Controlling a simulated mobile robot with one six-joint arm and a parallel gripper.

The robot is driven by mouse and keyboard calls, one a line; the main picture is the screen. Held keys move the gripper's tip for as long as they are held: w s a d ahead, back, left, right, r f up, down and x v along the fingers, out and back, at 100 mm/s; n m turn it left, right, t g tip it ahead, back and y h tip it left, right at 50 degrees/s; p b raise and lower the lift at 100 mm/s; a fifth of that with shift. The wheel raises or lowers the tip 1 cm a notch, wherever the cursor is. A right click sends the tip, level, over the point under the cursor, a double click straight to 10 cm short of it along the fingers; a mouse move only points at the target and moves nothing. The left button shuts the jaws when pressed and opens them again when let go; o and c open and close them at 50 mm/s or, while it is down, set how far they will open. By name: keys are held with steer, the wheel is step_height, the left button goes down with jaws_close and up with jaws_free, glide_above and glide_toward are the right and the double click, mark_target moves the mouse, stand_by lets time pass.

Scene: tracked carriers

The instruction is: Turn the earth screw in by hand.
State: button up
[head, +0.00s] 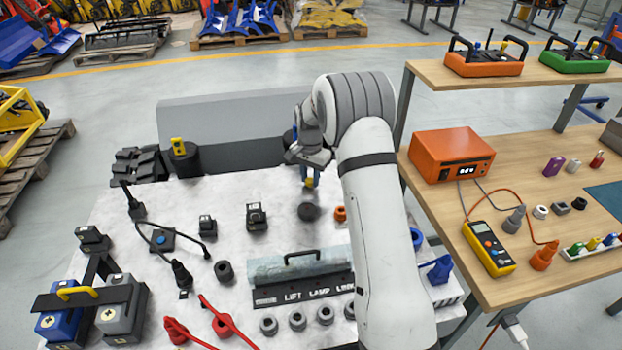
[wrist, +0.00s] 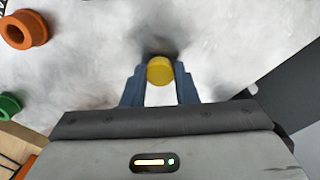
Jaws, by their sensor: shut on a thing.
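My gripper (head: 310,172) points down over the pale worktop, right of its middle at the back. In the wrist view its two blue fingers (wrist: 160,88) are shut on a small yellow round piece, the earth screw (wrist: 160,70). The screw's yellow end (head: 309,183) also shows between the fingertips in the head view. Just below it in the head view is a dark round patch (head: 309,212) on the worktop. The wrist view shows only a blurred dark area there, so I cannot tell whether the screw sits in a hole.
An orange ring (head: 340,214) stands close right of the gripper; it also shows in the wrist view (wrist: 24,29). A black block (head: 256,216) stands to the left. A clear-topped panel with a handle (head: 300,268) lies in front. A wooden bench (head: 520,180) is right.

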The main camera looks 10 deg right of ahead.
steer(key=shift+m, duration=0.7)
steer(key=m, duration=0.3)
steer(key=shift+m, duration=0.4)
steer(key=o, duration=0.9)
steer(key=shift+r, duration=0.1)
step_height(320, 180, up, 8)
steer(key=shift+f, duration=0.15)
